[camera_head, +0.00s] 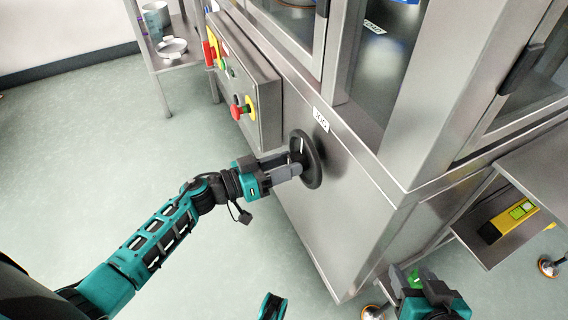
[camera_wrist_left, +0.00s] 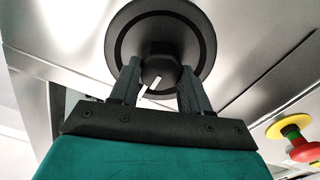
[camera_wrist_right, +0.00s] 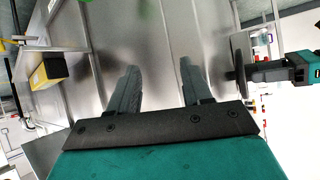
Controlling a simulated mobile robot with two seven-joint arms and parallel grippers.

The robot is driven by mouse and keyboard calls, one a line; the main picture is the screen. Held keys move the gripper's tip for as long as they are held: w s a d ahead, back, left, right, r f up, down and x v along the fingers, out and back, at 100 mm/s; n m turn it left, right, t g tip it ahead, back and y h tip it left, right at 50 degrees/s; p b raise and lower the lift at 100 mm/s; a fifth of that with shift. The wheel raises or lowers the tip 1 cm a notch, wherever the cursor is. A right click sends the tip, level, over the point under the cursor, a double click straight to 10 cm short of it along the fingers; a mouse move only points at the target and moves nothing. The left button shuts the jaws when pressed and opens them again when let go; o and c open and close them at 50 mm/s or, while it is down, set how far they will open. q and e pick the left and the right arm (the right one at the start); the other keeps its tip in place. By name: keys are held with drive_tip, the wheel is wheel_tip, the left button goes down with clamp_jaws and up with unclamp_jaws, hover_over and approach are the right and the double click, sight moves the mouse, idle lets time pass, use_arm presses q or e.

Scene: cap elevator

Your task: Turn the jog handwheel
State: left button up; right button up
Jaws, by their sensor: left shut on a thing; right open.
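The black jog handwheel (camera_head: 307,160) is on the steel cabinet's side panel, below a small white label (camera_head: 320,119). It also shows in the left wrist view (camera_wrist_left: 204,42), with a dark hub and a white mark. My left gripper (camera_head: 298,170) is at the wheel's middle, its two fingers shut on either side of the hub in the left wrist view (camera_wrist_left: 157,85). My right gripper (camera_wrist_right: 160,80) is open and empty, apart from the cabinet, near the lower right of the head view. In the right wrist view the wheel (camera_wrist_right: 238,62) is to the right of the fingers.
A control box with a red knob (camera_head: 237,112) and a green button is left of the wheel. A yellow device (camera_head: 513,219) lies on a low shelf at right. A side table (camera_head: 165,62) with a cup stands at the back left. The floor at left is clear.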

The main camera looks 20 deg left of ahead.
use_arm(q)
clamp_jaws()
